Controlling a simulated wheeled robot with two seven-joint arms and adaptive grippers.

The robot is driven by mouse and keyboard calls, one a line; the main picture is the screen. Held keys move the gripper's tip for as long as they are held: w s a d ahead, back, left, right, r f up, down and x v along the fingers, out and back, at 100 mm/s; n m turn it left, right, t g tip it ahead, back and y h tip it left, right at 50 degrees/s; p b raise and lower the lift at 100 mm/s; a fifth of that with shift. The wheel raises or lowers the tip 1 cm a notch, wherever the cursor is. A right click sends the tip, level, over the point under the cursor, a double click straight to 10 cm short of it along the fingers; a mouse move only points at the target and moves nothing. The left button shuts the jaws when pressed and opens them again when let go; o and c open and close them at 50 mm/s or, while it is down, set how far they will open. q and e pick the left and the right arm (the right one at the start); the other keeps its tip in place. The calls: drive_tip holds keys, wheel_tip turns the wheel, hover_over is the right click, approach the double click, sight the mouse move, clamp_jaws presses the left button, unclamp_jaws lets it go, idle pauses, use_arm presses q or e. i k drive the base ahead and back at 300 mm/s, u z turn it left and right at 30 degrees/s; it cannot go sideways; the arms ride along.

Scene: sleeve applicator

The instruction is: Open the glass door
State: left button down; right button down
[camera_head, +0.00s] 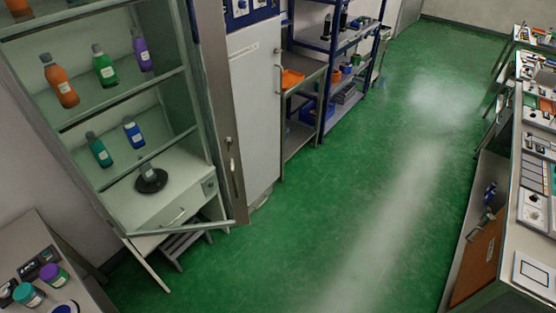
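The glass door (187,228) is on the tall cabinet at the left of the head view. Its metal frame shows as a thin bottom rail and a wide upright stile (217,95) on the right. A small handle (229,143) sits on that stile. Neither of my grippers is in view, and nothing touches the door.
A white cabinet (255,110) and a blue rack (325,75) stand right of the glass cabinet. A bench with jars (30,295) is at the lower left. A small step stool (183,243) is under the cabinet. The green floor (320,220) is clear; a long bench (490,230) lines the right.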

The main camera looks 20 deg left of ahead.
sight(210, 14)
drive_tip(key=z, duration=0.15)
drive_tip(key=i, duration=3.3)
drive_tip(key=u, duration=5.35)
